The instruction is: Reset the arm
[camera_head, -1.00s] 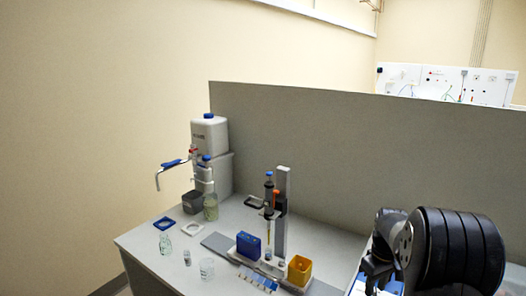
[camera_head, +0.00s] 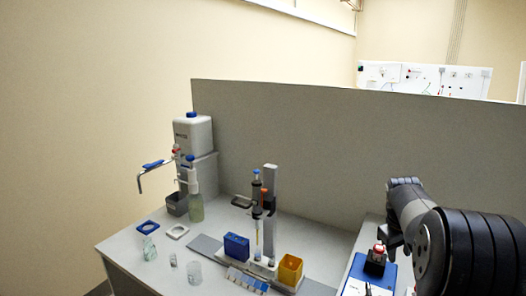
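My arm is at the right of the head view, with a large dark ribbed joint in front and a slimmer grey link reaching away from the camera. The dark end of the arm, which seems to be my gripper (camera_head: 392,243), hangs over the right part of the bench. Its fingers are too small and too dark to tell whether they are open or shut. Beside and below it a small red-topped device (camera_head: 377,254) stands on a blue and white base (camera_head: 362,272).
On the bench (camera_head: 130,252), a white canister (camera_head: 193,133) stands at the back left near a green-tinted bottle (camera_head: 196,208). A pipette stand (camera_head: 270,200), blue box (camera_head: 236,246), yellow cup (camera_head: 290,270) and clear beakers (camera_head: 194,273) are near the middle. A grey partition (camera_head: 320,155) runs behind.

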